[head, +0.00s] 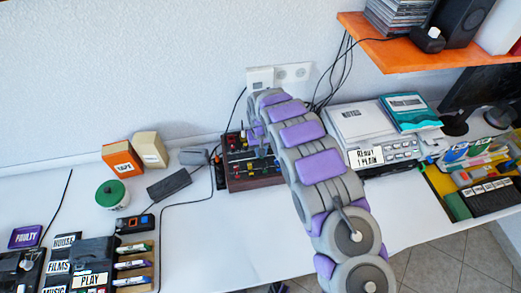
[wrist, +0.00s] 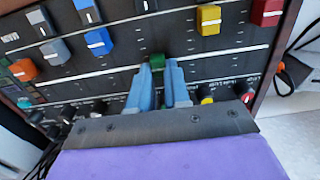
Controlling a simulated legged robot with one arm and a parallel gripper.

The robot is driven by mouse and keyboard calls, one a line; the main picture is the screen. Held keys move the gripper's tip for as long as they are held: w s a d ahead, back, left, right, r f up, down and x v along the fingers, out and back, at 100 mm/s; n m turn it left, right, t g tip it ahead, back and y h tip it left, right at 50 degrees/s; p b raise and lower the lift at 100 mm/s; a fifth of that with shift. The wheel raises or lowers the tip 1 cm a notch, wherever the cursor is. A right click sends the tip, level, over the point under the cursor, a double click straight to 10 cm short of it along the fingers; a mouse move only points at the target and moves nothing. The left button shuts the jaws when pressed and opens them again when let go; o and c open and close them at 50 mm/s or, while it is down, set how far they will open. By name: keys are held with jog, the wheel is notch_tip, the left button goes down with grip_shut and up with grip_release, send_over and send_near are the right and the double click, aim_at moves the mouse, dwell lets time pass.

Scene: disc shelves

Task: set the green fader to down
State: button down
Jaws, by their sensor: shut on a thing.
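The mixer (head: 236,174) stands on the white desk against the wall, partly hidden behind my arm. In the wrist view its dark panel (wrist: 120,70) fills the upper part. The green fader (wrist: 158,60) is at the middle of this panel, its cap mostly hidden by the fingertips. My gripper (wrist: 158,72) has its two blue-grey fingers closed on the green cap, one on each side. The slot of the green fader is largely covered, so I cannot tell its position along it. In the head view the fingertips are hidden by my arm.
A yellow knob (wrist: 207,100) and a red knob (wrist: 245,92) sit right of my fingers. The orange shelf (head: 400,52) overhangs at upper right.

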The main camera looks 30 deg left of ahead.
aim_at(263, 164)
jog(key=shift+s+d+p, duration=0.75)
jog(key=shift+s+d, duration=0.4)
jog(key=shift+s, duration=0.25)
jog(key=c, duration=1.1)
grip_release()
jog(key=shift+r, duration=0.1)
notch_tip(263, 164, up, 17)
jog(key=p, duration=0.2)
jog(key=shift+p, duration=0.35)
jog(key=shift+w, duration=0.1)
